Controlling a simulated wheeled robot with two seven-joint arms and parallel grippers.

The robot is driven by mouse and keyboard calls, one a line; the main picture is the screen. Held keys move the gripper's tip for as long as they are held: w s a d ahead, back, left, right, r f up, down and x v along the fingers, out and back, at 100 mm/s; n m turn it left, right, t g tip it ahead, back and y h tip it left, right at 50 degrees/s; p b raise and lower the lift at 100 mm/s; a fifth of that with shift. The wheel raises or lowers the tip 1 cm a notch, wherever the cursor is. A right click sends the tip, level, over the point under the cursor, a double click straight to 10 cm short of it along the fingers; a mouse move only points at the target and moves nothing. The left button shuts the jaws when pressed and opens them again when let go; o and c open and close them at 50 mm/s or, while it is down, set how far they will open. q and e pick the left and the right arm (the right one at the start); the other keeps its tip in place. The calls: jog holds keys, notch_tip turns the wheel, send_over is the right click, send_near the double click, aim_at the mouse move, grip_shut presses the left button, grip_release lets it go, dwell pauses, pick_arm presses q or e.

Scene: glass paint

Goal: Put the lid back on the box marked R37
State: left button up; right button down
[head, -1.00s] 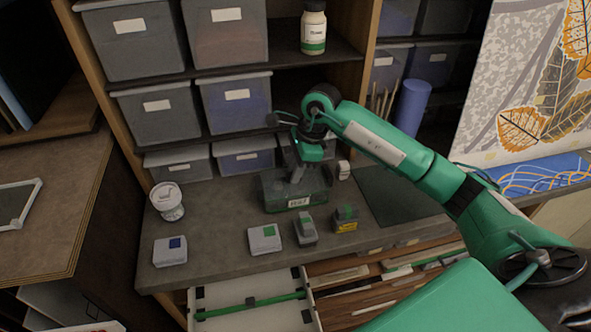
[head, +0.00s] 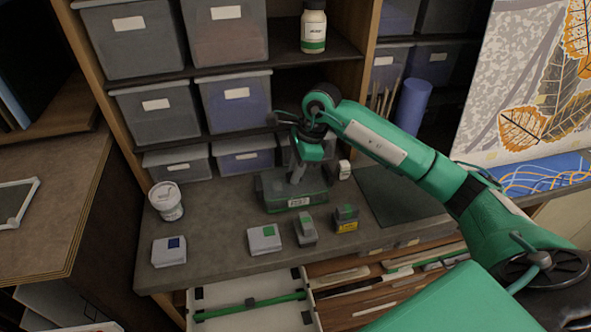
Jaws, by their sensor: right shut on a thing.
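A dark green, see-through box (head: 277,200) with a white label stands on the worktop below the shelves. The label's writing is too small to read with certainty. My right gripper (head: 296,177) points down at the top of this box. It is shut on what looks like the box's lid (head: 316,185), at or just above the rim. I cannot tell whether the lid is fully seated, as the gripper and dark surfaces hide the contact. My left gripper is out of view.
A white tub (head: 167,202) stands at the left of the worktop (head: 215,225). A drawer (head: 250,310) is open below. Grey bins (head: 157,112) fill the shelves behind.

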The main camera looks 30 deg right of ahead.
jog(key=c, duration=0.7)
grip_release()
jog(key=shift+c, duration=0.2)
jog(key=shift+r, duration=0.1)
jog(key=shift+r+p, duration=1.35)
jog(key=shift+r, duration=2)
grip_shut()
